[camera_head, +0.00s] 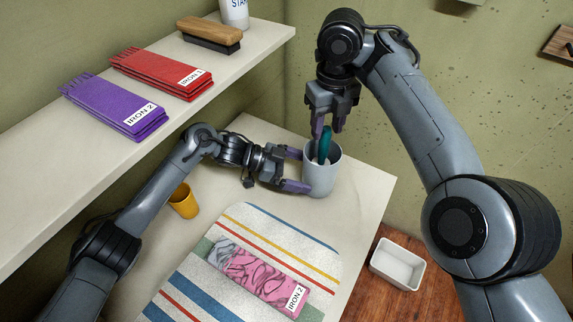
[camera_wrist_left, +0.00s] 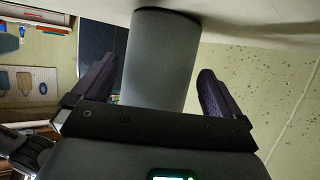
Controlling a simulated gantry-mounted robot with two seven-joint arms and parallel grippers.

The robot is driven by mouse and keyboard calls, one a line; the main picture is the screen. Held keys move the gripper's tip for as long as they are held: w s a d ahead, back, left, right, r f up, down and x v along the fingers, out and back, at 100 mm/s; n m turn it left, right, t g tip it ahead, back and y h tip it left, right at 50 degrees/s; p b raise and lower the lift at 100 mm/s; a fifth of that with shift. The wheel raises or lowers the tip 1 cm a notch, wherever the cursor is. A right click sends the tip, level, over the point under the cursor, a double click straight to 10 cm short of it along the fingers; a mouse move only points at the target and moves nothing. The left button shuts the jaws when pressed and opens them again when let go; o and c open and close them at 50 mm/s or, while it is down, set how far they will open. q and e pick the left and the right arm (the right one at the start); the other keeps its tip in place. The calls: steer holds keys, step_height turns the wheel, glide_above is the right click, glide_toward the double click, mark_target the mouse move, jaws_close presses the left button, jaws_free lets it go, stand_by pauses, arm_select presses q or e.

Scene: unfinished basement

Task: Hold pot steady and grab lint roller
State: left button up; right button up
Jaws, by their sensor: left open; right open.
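A grey-white pot (camera_head: 323,176) stands upright on the table near its back corner. A teal lint roller (camera_head: 324,146) sticks up out of the pot; its lower part is hidden inside. My left gripper (camera_head: 297,170) is open with its purple-tipped fingers on either side of the pot. In the left wrist view the pot (camera_wrist_left: 160,60) stands between the two open fingers, and I cannot tell whether they touch it. My right gripper (camera_head: 328,125) points down from above, open, with its fingers around the lint roller's upper part at the pot's rim.
A striped ironing mat (camera_head: 290,235) with a pink patterned cloth (camera_head: 258,275) covers the table's front. A yellow cup (camera_head: 184,201) stands at left. The shelf (camera_head: 60,150) holds purple (camera_head: 112,106) and red cloths (camera_head: 160,74) and a brush (camera_head: 210,36). A white bin (camera_head: 398,264) sits on the floor.

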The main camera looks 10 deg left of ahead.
arm_select(q)
steer(key=shift+x, duration=1.55)
steer(key=c, duration=0.7)
arm_select(e)
steer(key=shift+c, duration=0.2)
steer(key=shift+r, duration=0.1)
